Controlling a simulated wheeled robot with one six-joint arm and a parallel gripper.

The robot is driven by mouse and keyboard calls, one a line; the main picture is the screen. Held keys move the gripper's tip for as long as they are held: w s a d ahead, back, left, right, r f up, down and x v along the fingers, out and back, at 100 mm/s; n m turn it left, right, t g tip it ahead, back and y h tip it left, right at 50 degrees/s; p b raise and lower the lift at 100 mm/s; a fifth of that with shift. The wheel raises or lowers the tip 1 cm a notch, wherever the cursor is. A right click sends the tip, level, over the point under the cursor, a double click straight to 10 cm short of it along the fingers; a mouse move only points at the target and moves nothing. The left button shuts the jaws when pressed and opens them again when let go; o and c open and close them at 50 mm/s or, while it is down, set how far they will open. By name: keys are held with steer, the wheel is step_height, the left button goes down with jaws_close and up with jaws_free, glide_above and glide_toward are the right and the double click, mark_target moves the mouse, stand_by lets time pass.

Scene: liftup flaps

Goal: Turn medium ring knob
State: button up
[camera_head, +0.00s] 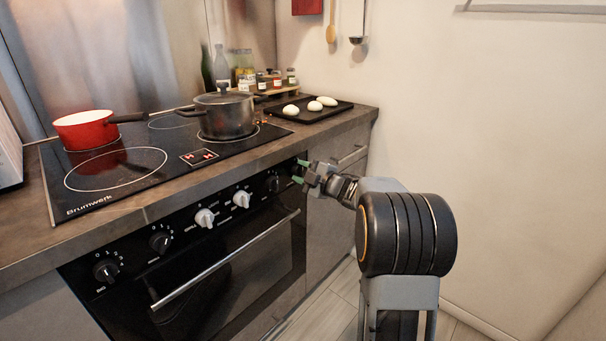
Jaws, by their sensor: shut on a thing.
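The stove's front panel (130,262) carries a row of knobs. A black knob (106,271) is at the far left, then another black knob (160,242), two white knobs (205,218) (241,199) and a black knob (272,184). My gripper (300,171) is at the right end of the panel, its green-tipped fingers shut on the rightmost knob, which is mostly hidden by the fingers. The knob labels are too small to tell which one is for the medium ring.
A red saucepan (86,131) and a dark lidded pot (227,115) stand on the black cooktop (140,188). A baking tray (335,114) with white pieces lies at right. The oven handle (225,259) sticks out below the knobs. Floor is open at lower right.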

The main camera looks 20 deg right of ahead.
stand_by(0.3)
steer(key=o, duration=0.9)
steer(key=p+v, duration=0.3)
steer(key=v, duration=1.1)
steer(key=shift+w, duration=0.1)
steer(key=a+r+m+g+h+p, duration=0.35)
steer(key=r+m+h+p, duration=0.8)
steer(key=r+p, duration=0.8)
steer(key=s+a+r+m+g+y+p, duration=0.2)
steer(key=s+a+g+p, duration=0.2)
steer(key=s, duration=0.5)
steer(key=s+a+r+m+g+y+p, duration=0.2)
steer(key=s+a+g+p, duration=0.3)
steer(key=s+a+p, duration=0.4)
steer(key=shift+a+r+m, duration=0.7)
steer(key=shift+a+m, duration=0.05)
steer(key=shift+a, duration=0.1)
